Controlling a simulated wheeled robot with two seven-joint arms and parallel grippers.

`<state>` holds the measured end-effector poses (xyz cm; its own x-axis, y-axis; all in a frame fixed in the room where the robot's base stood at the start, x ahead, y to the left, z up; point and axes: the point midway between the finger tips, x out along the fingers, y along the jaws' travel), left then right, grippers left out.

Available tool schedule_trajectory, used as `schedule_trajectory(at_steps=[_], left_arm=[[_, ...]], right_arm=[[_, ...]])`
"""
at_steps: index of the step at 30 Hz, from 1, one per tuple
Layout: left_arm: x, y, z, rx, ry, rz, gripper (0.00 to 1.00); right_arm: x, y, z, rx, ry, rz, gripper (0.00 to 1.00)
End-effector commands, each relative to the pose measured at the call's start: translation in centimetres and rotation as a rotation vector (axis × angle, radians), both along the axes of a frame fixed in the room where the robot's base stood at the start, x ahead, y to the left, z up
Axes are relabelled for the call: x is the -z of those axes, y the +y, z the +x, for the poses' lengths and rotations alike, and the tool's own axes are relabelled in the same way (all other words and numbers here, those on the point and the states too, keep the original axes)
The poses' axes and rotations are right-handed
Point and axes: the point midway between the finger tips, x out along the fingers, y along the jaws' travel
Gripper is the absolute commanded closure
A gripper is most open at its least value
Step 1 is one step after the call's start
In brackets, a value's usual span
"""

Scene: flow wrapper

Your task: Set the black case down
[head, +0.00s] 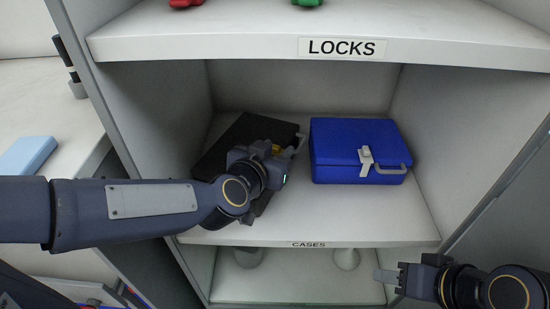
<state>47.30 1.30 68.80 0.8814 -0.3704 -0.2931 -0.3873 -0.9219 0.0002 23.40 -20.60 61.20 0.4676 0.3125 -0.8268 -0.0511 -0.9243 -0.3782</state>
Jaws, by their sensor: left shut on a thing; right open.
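The black case (240,130) is on the left side of the shelf labelled CASES, turned at an angle to the shelf edge. My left gripper (292,150) reaches in from the left over its front and is shut on it. The arm and wrist hide much of the case's front, and whether its underside rests fully on the shelf is hard to tell. My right gripper (388,281) is open and empty at the lower right, in front of the bottom shelf and away from the case.
A blue case (345,138) with a grey latch and handle stands on the right of the same CASES shelf (390,222). The LOCKS shelf (220,45) is above, with a red and a green item. Cabinet walls bound both sides. Bare shelf lies in front of the blue case.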

Motion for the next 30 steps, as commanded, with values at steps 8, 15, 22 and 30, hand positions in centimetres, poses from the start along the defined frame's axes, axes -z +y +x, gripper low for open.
schedule_trajectory(at_steps=[8, 15, 22, 30], left_arm=[[0.0, 0.0, 0.0, -0.003, 0.006, -0.004, 0.49], [0.0, 0.0, 0.0, -0.003, 0.005, -0.004, 0.41], [-0.6, 0.4, -1.0, -0.001, 0.005, -0.003, 0.41], [-2.5, 2.4, -5.8, -0.001, 0.002, -0.003, 0.41]], right_arm=[[-0.1, 0.0, 0.0, 0.000, -0.001, 0.000, 0.57], [-0.1, 0.0, 0.0, 0.000, -0.001, 0.000, 0.57], [-0.8, 0.0, 0.0, 0.000, -0.001, 0.000, 0.57], [-3.4, 0.0, 0.0, 0.000, -0.001, 0.000, 0.57]])
